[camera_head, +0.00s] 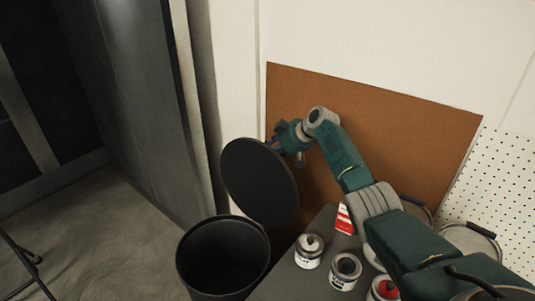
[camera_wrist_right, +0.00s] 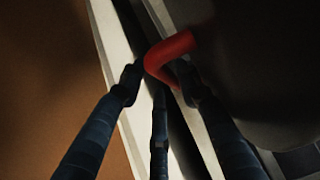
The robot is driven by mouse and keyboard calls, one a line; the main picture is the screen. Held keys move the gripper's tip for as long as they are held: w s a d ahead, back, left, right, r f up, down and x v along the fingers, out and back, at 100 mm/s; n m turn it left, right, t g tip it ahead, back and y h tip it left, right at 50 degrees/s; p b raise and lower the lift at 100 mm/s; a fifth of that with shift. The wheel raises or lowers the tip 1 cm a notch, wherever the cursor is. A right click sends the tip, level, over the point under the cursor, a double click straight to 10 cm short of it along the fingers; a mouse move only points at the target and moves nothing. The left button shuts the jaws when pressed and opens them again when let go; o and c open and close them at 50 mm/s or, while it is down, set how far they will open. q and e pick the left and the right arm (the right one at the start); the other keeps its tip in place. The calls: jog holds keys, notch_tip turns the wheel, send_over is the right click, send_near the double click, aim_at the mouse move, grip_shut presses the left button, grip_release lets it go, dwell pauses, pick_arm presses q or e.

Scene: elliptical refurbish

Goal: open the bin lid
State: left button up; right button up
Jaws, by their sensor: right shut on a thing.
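The round black bin lid (camera_head: 260,180) is raised and steeply tilted above the back right of the black bin (camera_head: 222,258), whose top is open and inside dark. In the right wrist view the dark lid (camera_wrist_right: 270,75) fills the right side, with its red handle (camera_wrist_right: 172,50) between my fingers. My right gripper (camera_head: 290,137) is behind the lid's upper right edge, partly hidden in the head view. It also shows in the wrist view (camera_wrist_right: 160,82), with its dark fingers shut around the red handle. My left gripper is not in view.
A dark surface right of the bin holds several paint cans (camera_head: 309,251) and a red-and-white item (camera_head: 344,219). A brown board (camera_head: 385,110) leans on the wall behind my arm. A grey door or cabinet (camera_head: 135,100) stands left. Floor left of the bin is mostly clear.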

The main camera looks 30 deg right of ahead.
jog(key=shift+s+d+f, duration=0.1)
jog(key=shift+f, duration=0.35)
jog(key=v, duration=1.2)
jog(key=shift+w+r, duration=0.2)
jog(key=shift+r, duration=0.1)
